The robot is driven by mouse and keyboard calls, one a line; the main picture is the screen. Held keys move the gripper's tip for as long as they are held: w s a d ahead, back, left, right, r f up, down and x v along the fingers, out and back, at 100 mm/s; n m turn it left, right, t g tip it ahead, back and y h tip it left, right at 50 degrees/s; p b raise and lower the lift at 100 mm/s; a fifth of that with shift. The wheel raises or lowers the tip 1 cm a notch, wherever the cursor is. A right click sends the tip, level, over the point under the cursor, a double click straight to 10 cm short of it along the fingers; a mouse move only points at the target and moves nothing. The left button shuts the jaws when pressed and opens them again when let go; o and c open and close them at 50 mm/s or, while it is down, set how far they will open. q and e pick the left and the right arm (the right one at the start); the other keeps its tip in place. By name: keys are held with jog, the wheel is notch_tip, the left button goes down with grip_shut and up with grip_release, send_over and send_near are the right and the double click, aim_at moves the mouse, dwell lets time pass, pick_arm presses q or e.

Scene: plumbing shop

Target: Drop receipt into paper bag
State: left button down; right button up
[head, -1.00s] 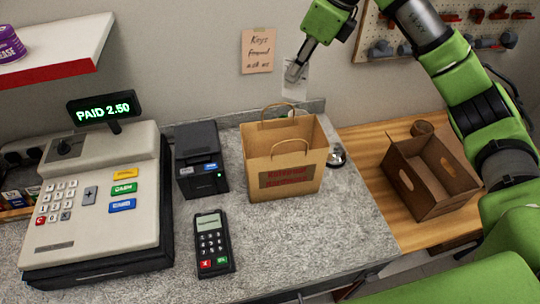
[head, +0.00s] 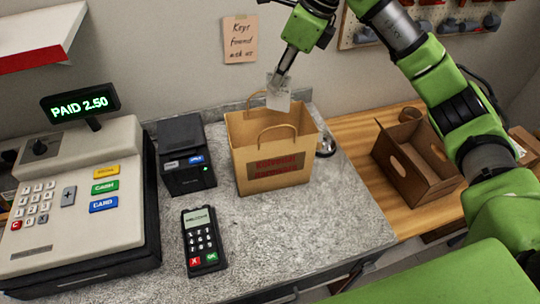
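The brown paper bag (head: 270,165) stands upright and open on the grey counter, with two loop handles and a red label. The receipt (head: 278,96), a small pale slip, hangs over the bag's open top near its back handle. My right gripper (head: 283,74) points down above the bag and is shut on the upper part of the receipt. The receipt's lower edge is at about the height of the bag's rim; whether it is inside the opening I cannot tell. My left gripper is not in view.
A cash register (head: 75,205) reading PAID 2.50, a black receipt printer (head: 186,155) and a card terminal (head: 203,240) stand left of the bag. A metal bell (head: 326,146) sits close at its right. A wooden crate (head: 418,165) is on the wooden bench (head: 355,130).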

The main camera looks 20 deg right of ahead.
jog(key=shift+o, duration=0.5)
jog(key=shift+r, duration=0.2)
jog(key=v, duration=1.1)
jog(key=shift+r, duration=0.3)
jog(key=shift+s+d, duration=0.1)
